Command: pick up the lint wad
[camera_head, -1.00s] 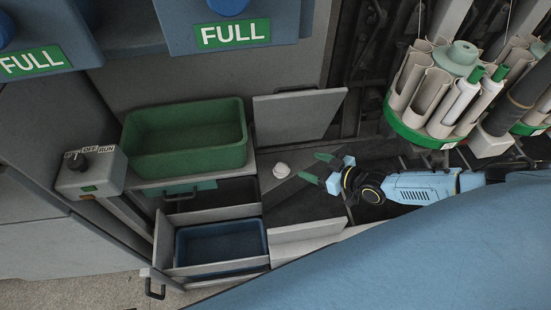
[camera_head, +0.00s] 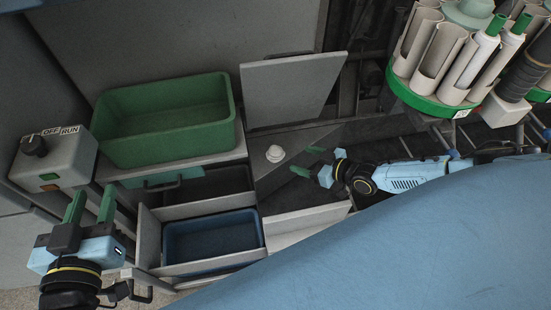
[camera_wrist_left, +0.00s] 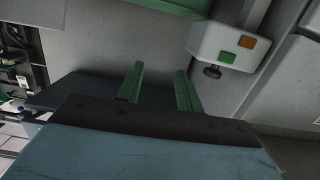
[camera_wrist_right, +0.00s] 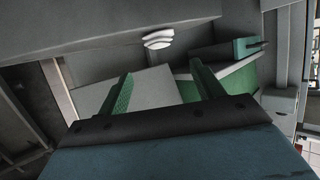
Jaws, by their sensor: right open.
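The lint wad (camera_head: 275,153) is a small whitish lump on a grey surface, right of the drawers in the head view. It also shows in the right wrist view (camera_wrist_right: 158,39), beyond the fingertips. My right gripper (camera_head: 311,160) is open and empty, just right of the wad, with its green fingers pointing toward it; a gap separates them. My left gripper (camera_head: 91,206) is at the lower left, below the switch box. Its green fingers stand apart with nothing between them.
A green bin (camera_head: 165,150) sits left of the wad. A blue bin (camera_head: 213,238) lies in an open drawer below. A switch box (camera_head: 55,158) stands near my left gripper. A grey panel (camera_head: 290,90) stands behind the wad. A spool carousel (camera_head: 440,104) hangs at upper right.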

